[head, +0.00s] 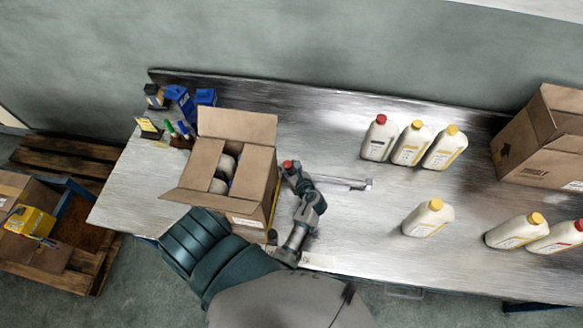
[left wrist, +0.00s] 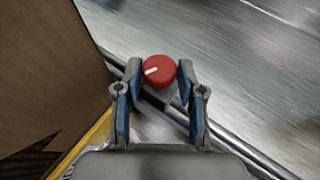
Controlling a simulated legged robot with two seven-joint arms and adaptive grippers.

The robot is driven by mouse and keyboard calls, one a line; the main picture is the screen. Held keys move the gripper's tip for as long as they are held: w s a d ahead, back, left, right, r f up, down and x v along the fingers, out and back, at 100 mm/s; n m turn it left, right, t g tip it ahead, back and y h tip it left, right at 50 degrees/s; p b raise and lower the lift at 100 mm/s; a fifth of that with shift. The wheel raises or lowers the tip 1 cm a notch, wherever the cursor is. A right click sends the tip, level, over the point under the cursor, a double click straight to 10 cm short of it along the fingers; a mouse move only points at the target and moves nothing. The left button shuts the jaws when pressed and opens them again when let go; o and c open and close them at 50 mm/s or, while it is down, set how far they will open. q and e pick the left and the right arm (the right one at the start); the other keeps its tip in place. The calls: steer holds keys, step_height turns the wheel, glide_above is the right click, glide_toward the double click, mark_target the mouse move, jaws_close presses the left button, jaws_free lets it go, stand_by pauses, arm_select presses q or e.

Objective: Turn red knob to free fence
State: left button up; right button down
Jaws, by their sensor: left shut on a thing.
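The red knob (left wrist: 159,71) with a white mark shows in the left wrist view between the fingertips of my left gripper (left wrist: 158,78). In the head view the red knob (head: 288,164) sits just right of the open cardboard box. My left gripper (head: 292,170) reaches it from below and is shut on it. The fence is a metal rail (head: 340,182) on the table that runs right from the knob; in the left wrist view a metal bar (left wrist: 240,146) runs diagonally under the gripper. My right gripper is not in view.
An open cardboard box (head: 265,170) holding bottles stands close left of my left gripper. Three bottles (head: 411,144) stand at the back of the metal table (head: 340,230), with others at right. A large carton (head: 545,140) stands at the far right. Small blue items (head: 180,102) sit at the back left.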

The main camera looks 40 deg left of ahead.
arm_select(q)
steer(key=shift+a+r, duration=0.1)
steer(key=shift+a, duration=0.3)
steer(key=shift+w+a+f+n+g, duration=0.2)
steer(key=shift+a+n+g, duration=0.1)
steer(key=shift+n+g, duration=0.25)
steer(key=shift+w+n+g+y, duration=0.1)
steer(key=shift+n+g+y, duration=0.15)
steer(key=shift+g+y, duration=0.15)
steer(key=shift+d+n+g, duration=0.1)
steer(key=shift+n+g, duration=0.2)
steer(key=shift+g, duration=0.05)
steer(key=shift+w+d+f+n+g+p, duration=0.15)
steer(key=shift+n+g+p, duration=0.2)
steer(key=shift+n+g, duration=0.4)
steer(key=shift+d+n+g, duration=0.15)
steer(key=shift+n+g, duration=0.7)
steer(key=shift+g, duration=0.2)
steer(key=shift+n+g, duration=0.5)
steer(key=shift+g, duration=0.1)
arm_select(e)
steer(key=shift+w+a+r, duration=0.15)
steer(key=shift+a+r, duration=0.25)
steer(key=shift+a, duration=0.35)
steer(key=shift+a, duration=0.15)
